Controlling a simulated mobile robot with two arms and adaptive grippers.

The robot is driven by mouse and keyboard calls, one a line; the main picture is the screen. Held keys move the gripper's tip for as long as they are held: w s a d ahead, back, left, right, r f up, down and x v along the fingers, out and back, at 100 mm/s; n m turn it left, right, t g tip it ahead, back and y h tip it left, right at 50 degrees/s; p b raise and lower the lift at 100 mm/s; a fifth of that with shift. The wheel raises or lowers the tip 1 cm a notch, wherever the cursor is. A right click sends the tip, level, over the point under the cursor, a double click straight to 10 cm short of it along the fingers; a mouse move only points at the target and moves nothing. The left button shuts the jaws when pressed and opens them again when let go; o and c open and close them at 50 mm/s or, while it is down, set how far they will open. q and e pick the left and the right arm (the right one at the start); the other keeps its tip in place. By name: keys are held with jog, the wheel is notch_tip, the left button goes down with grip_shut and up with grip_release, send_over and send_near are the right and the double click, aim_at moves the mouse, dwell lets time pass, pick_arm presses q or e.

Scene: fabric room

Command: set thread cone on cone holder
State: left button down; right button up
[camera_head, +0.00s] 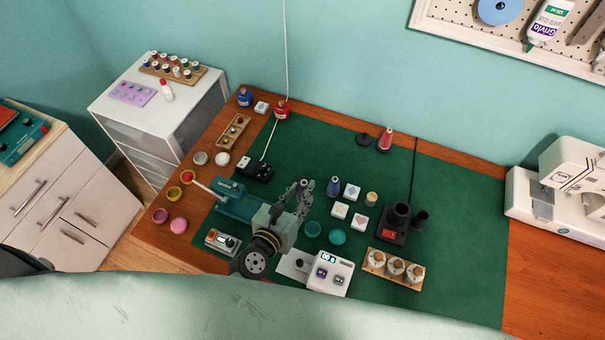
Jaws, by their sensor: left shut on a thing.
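A blue thread cone (333,187) stands upright just right of my left gripper (306,186), near the middle of the green mat. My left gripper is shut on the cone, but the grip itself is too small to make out. A black cone holder (364,139) with a flat round base is at the back of the mat, up and to the right of the cone. A red thread cone (387,139) stands beside it on a dark round base (382,149). My right gripper is not in view.
White blocks (352,192), a small jar (371,199) and a black device (394,224) lie right of the cone. A wooden rack of bottles (394,270) is at the front. The mat (460,200) is clear at right and between cone and holder.

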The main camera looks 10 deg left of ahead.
pick_arm(q)
jog(key=w+f+b, duration=0.2)
jog(key=w, duration=0.1)
jog(key=w+a+f+b, duration=0.1)
jog(key=w+f+b, duration=0.1)
jog(key=w+b, duration=0.1)
jog(key=w+a+f+b, duration=0.1)
jog(key=w+f+b, duration=0.1)
jog(key=w, duration=0.3)
jog(key=shift+w+a+f, duration=0.15)
jog(key=shift+f, duration=0.45)
notch_tip(320, 180, down, 3)
jog(key=b, duration=0.3)
jog(key=shift+f+b, duration=0.15)
jog(key=shift+b, duration=0.2)
jog(key=shift+f+b, duration=0.35)
jog(key=shift+r, duration=0.1)
jog(key=shift+f, duration=0.2)
jog(key=c, duration=1.8)
grip_release()
jog(key=o, duration=0.4)
jog(key=shift+c, duration=0.2)
